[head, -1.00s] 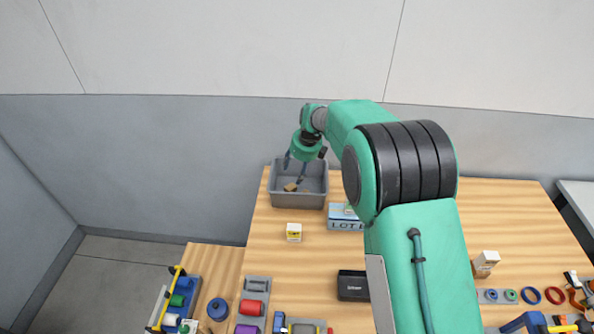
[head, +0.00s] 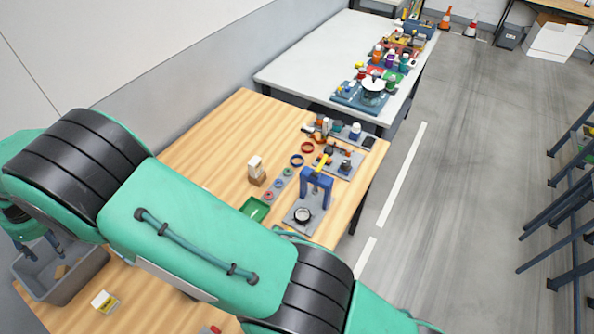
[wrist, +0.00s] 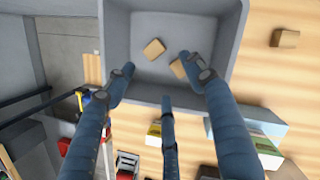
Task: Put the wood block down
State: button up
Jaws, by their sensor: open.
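A grey bin (head: 88,272) stands on the wooden table at the lower left of the head view; its wall (wrist: 117,35) also shows in the wrist view. Two small wood blocks lie on its floor in the wrist view: one (wrist: 154,48) near the middle, one (wrist: 178,68) beside my right finger. I cannot tell whether that finger touches the second block. One block (head: 61,271) shows in the bin in the head view. My gripper (wrist: 158,78) is open over the bin with its fingers spread, nothing held between them. My arm hides part of the table in the head view.
A small yellow-and-white box (head: 104,301) stands beside the bin. A wooden block with a white top (head: 256,170) and a blue clamp-like fixture (head: 315,188) stand farther right. The table's back left part is clear. A white table (head: 320,60) stands beyond.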

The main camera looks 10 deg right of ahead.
jog(key=w+d+r+n+t, duration=0.15)
jog(key=w+d+r, duration=0.35)
jog(key=d+r, duration=0.5)
jog(key=w+d+r+n, duration=0.3)
jog(key=w+d+r, duration=0.2)
jog(key=d+r, duration=0.5)
jog(key=d+r+n+t, duration=0.15)
jog(key=d+r, duration=0.35)
jog(key=d, duration=0.8)
jog(key=d+r+n, duration=0.2)
jog(key=d+r, duration=0.3)
jog(key=d, duration=0.7)
jog(key=s+d+r+n, duration=0.15)
jog(key=s+d, duration=0.25)
jog(key=d, duration=0.4)
jog(key=s+d+r+n+t+h, duration=0.1)
jog(key=s+d+r, duration=0.1)
jog(key=s+d, duration=0.35)
jog(key=s+d+r+n, duration=0.1)
jog(key=s+d+n, duration=0.1)
jog(key=d, duration=0.7)
jog(key=s+d+f+n+h, duration=0.1)
jog(key=s+d+f+n, duration=0.1)
jog(key=s+d, duration=0.5)
jog(key=s+d+f+n+t+h, duration=0.1)
jog(key=s+d+f+n, duration=0.1)
jog(key=s+d, duration=0.6)
jog(key=shift+s+n+t, duration=0.3)
jog(key=shift+s+n, duration=0.15)
jog(key=shift+s, duration=0.8)
